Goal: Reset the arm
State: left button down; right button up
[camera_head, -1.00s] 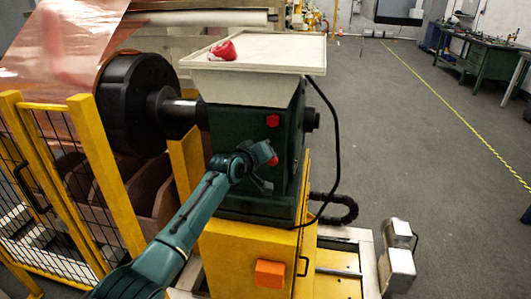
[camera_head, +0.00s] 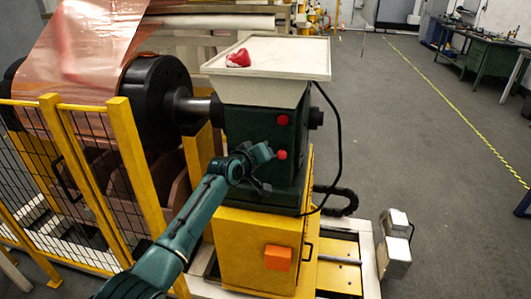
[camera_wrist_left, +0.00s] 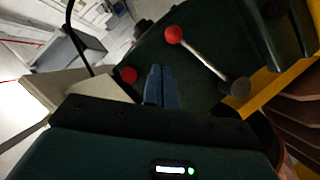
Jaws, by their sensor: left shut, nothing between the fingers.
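My left arm reaches in from the lower left in the head view, with its left gripper (camera_head: 266,153) in front of the dark green machine housing (camera_head: 260,190). In the left wrist view the left gripper's fingers (camera_wrist_left: 161,88) are together and empty. Two red knobs show on the housing: an upper red knob (camera_head: 282,120) and a lower red knob (camera_head: 282,155) close beside the gripper. In the wrist view one red ball (camera_wrist_left: 173,35) tops a metal lever, and another red knob (camera_wrist_left: 129,74) lies left of the fingers. My right gripper is not in view.
A white tray (camera_head: 300,62) with a red and white item (camera_head: 238,58) tops the machine. A yellow mesh fence (camera_head: 125,165) and a copper foil roll (camera_head: 80,45) stand at left. An orange box (camera_head: 277,257) is below. Grey floor (camera_head: 430,130) at right is open.

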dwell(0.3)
pick_arm(q)
jog(key=s+a+f+m+g+y, duration=0.1)
jog(key=s+a+f+g, duration=0.1)
jog(key=s+a+f, duration=0.55)
jog(key=s+a+f+m+g+y, duration=0.1)
jog(key=s+a+f+g, duration=0.1)
jog(key=s+f, duration=0.9)
jog(key=s+a+r+m+g+y, duration=0.15)
jog(key=s+a, duration=0.25)
jog(key=s, duration=0.6)
jog(key=s+a+r+g+y, duration=0.2)
jog(key=s+a, duration=0.2)
jog(key=s, duration=0.6)
jog(key=s+a+r+m+g+y, duration=0.15)
jog(key=s+a, duration=0.25)
jog(key=s, duration=0.6)
jog(key=w+d+f+t+h, duration=0.3)
jog(key=w+d+f+t, duration=0.2)
jog(key=f, duration=0.6)
jog(key=shift+w+d+t, duration=0.15)
jog(key=shift+w+t, duration=0.5)
jog(key=shift+t, duration=0.05)
